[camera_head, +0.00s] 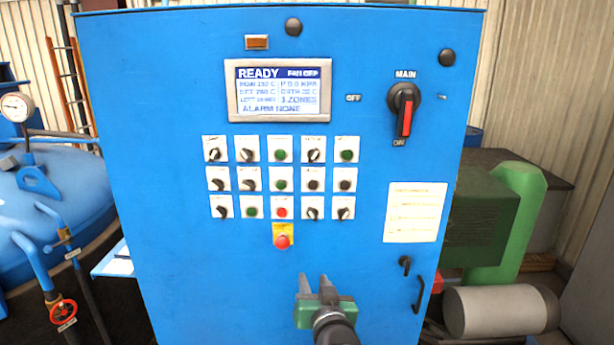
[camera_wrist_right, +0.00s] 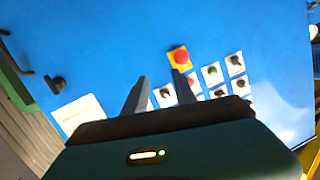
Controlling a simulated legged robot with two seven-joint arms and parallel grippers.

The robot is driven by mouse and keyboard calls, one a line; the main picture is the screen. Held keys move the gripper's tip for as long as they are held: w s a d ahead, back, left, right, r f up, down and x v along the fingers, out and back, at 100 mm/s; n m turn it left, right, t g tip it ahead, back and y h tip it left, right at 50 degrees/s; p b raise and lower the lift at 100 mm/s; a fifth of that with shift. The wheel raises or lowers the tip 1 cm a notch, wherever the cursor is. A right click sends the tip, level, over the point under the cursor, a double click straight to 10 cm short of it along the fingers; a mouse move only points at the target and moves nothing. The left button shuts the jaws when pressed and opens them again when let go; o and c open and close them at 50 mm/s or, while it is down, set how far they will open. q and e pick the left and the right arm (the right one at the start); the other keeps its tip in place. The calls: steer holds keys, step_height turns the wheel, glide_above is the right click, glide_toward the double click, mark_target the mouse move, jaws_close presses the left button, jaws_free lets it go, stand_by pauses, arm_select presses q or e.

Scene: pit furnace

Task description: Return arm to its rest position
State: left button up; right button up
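My right gripper (camera_head: 314,281) is in front of the lower middle of the blue control cabinet (camera_head: 160,200), below the red emergency button (camera_head: 282,241) on its yellow plate. Its two dark fingers are apart with nothing between them. In the right wrist view, the fingers of the right gripper (camera_wrist_right: 158,82) point at the panel, with the red button (camera_wrist_right: 181,57) beyond them. I cannot tell the exact gap to the panel. My left gripper is not in view.
The cabinet has a screen (camera_head: 279,90) reading READY, several knobs and buttons, a main switch (camera_head: 405,112) with its red handle pointing down, and a door handle (camera_head: 418,295). A blue vessel (camera_head: 60,190) stands left; green machinery (camera_head: 515,220) stands right.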

steer(key=s+d+f+n+g+h, duration=0.1)
steer(key=s+d+f+g, duration=0.25)
steer(key=f, duration=0.25)
steer(key=s+d+f+g, duration=0.2)
steer(key=s+d+f, duration=0.3)
steer(key=f, duration=0.1)
steer(key=s+d+f+g+h, duration=0.1)
steer(key=s+d+f+g, duration=0.2)
steer(key=s, duration=0.6)
steer(key=s+d+f+g+h, duration=0.1)
steer(key=s+d+f+g, duration=0.3)
steer(key=s+d+f, duration=0.3)
steer(key=s+f, duration=0.1)
steer(key=s, duration=0.2)
steer(key=shift+s+d+m, duration=0.3)
steer(key=shift+d+m, duration=0.1)
